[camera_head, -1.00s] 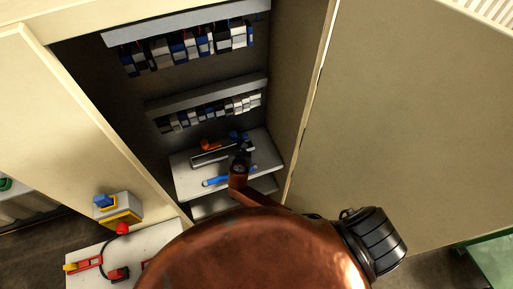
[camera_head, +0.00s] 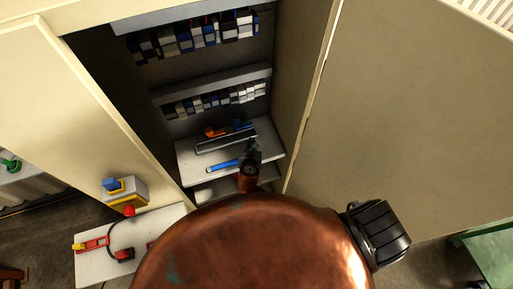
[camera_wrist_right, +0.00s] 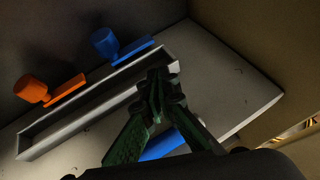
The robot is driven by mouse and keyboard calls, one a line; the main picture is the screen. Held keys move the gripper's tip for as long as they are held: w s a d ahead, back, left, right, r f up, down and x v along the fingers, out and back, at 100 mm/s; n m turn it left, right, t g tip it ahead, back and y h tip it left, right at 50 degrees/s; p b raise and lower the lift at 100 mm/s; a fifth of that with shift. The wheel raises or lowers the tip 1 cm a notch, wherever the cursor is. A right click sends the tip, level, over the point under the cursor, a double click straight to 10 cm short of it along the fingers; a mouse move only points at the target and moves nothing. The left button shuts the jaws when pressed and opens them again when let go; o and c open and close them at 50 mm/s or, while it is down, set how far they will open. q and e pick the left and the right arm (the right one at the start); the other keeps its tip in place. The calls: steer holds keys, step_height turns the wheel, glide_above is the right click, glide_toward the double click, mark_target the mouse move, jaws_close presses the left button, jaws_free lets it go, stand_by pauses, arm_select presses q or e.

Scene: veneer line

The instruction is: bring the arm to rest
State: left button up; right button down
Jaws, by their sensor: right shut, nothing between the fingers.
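My right gripper (camera_head: 254,146) is shut and empty over the right part of the white shelf (camera_head: 190,176) inside the open cabinet. In the right wrist view its dark green fingers (camera_wrist_right: 158,82) meet at the tips, in front of the grey tray (camera_wrist_right: 85,118). A blue bar (camera_head: 222,166) lies on the shelf, in front of the tray; in the wrist view the fingers partly hide it (camera_wrist_right: 165,144). My left gripper is not in view.
Orange (camera_wrist_right: 62,90) and blue (camera_wrist_right: 120,52) pieces are behind the tray. Rows of terminal blocks (camera_head: 190,36) line the cabinet above. Cabinet doors (camera_head: 420,120) stand at both sides. A white table (camera_head: 95,268) with red items is at lower left.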

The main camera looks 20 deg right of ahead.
steer(key=s, duration=0.1)
steer(key=s+r, duration=0.1)
steer(key=s, duration=0.1)
steer(key=s+r, duration=0.1)
steer(key=s, duration=0.1)
steer(key=shift+d+r, duration=0.2)
steer(key=shift+r, duration=0.05)
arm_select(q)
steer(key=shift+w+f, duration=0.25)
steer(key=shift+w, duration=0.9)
arm_select(e)
steer(key=shift+s+a+r, duration=0.1)
steer(key=shift+r, duration=0.1)
